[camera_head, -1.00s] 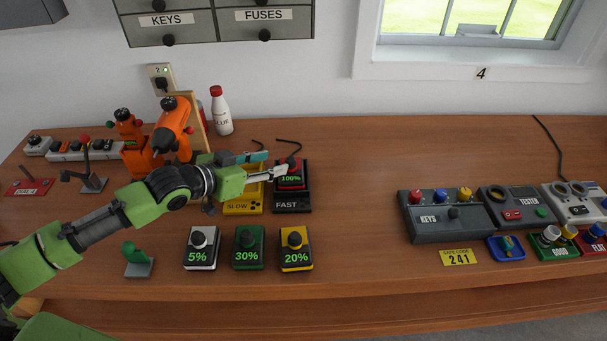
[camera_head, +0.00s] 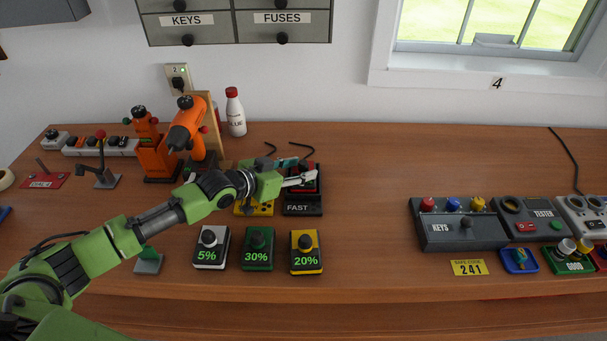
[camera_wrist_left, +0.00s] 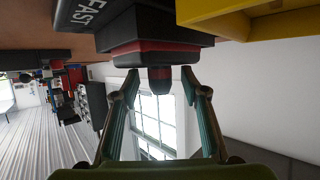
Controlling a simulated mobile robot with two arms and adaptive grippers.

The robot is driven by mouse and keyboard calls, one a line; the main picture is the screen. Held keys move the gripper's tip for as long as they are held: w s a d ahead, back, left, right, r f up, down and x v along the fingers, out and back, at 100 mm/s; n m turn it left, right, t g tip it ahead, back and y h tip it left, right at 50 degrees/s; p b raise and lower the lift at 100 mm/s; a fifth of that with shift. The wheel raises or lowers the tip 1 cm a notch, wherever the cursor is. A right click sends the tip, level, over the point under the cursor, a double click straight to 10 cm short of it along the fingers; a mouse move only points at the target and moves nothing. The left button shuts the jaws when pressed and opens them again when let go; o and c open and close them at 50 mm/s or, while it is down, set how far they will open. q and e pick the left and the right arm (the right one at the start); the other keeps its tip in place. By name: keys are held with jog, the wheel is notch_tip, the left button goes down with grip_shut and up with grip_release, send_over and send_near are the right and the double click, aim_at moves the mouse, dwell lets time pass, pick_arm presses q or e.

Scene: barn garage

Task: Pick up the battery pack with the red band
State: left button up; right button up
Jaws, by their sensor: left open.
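The battery pack with the red band (camera_wrist_left: 160,46) sits in the black FAST charger (camera_head: 303,208). It is black with a round knob (camera_wrist_left: 160,80) on top. In the head view my left gripper and wrist partly cover it. My left gripper (camera_head: 304,171) is open above the charger, its fingers spread. In the left wrist view its two fingertips (camera_wrist_left: 160,76) lie on either side of the knob, with a gap on each side. My right gripper is not in view.
A yellow charger (camera_head: 262,210) stands left of the FAST one. White (camera_head: 210,247), green (camera_head: 257,249) and yellow (camera_head: 306,251) packs stand in front. An orange drill (camera_head: 187,128) and a glue bottle (camera_head: 235,112) are behind. The table between the chargers and the KEYS box (camera_head: 458,224) is clear.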

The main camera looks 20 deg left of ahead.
pick_arm(q)
jog(key=shift+w, duration=0.2)
jog(key=shift+s, duration=0.1)
grip_shut()
jog(key=shift+r, duration=0.15)
